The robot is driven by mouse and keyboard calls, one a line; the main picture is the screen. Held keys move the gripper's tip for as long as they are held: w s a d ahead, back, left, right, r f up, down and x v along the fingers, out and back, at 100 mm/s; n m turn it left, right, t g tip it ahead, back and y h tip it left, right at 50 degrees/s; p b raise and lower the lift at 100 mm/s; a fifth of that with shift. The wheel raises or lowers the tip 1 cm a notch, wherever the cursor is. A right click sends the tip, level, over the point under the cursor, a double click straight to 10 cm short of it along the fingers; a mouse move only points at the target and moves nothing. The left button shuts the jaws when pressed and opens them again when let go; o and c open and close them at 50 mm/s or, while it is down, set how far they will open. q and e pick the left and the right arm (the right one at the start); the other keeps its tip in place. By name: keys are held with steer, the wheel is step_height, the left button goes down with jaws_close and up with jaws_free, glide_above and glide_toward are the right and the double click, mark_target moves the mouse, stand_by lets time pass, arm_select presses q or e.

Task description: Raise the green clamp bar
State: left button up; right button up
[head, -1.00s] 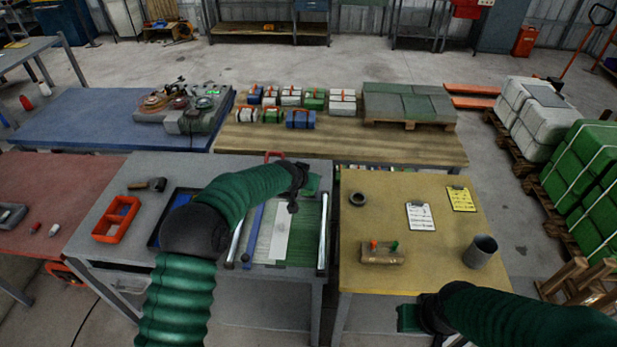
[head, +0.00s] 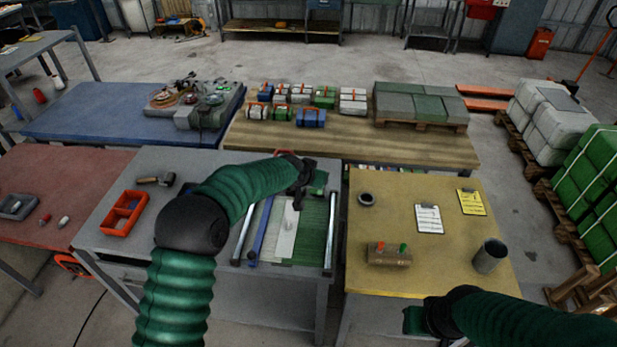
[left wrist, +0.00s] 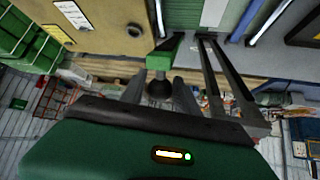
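In the left wrist view a green clamp piece (left wrist: 165,50) stands at the edge of the grey table with a black round knob (left wrist: 159,88) below it. I take it as the end of the green clamp bar; the rest is not clear. My left gripper (left wrist: 159,95) has its fingers apart, one on each side of the knob; contact cannot be seen. In the head view my left gripper (head: 297,198) is over the back of the green slatted panel (head: 312,232) and hides the clamp. My right gripper (head: 425,318) is low at the yellow table's front edge; its fingers are not clear.
A white strip (head: 285,238) and a blue bar (head: 262,232) lie beside the slats, with metal rails at both sides. An orange tray (head: 124,214) is at the left. The yellow table (head: 390,210) holds clipboards, a grey cup (head: 489,256) and a wooden block (head: 390,257).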

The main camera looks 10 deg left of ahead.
arm_select(q)
steer(key=b+v, duration=0.3)
steer(key=v, duration=1.1)
steer(key=shift+s, duration=0.1)
